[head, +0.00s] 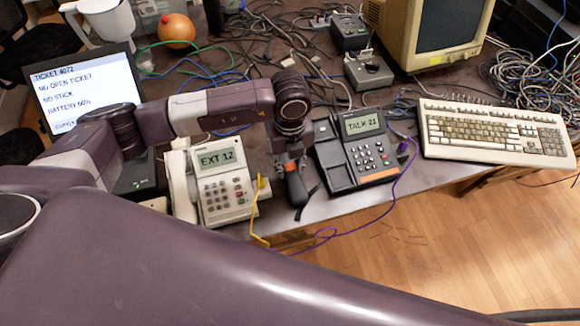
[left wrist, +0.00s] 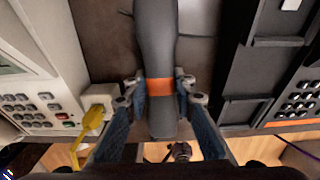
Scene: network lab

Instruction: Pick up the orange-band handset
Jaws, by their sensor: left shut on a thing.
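The orange-band handset (left wrist: 156,35) is dark grey with an orange band around it, between the two desk phones in the left wrist view. My left gripper (left wrist: 158,88) is shut on it, one finger on each side at the band. In the head view my left gripper (head: 290,163) points down between the phones, with the handset's dark end (head: 297,190) showing below it. I cannot tell how far the handset is above the table. The dark phone (head: 362,150) reading "TALK 21" has an empty cradle on its left side. My right gripper is not in view.
A beige phone (head: 222,184) reading "EXT 12" stands close on the left, with a yellow plug (head: 261,184) at its side. A purple cable (head: 400,180) loops over the table's front edge. A keyboard (head: 495,135) and tangled cables lie right and behind.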

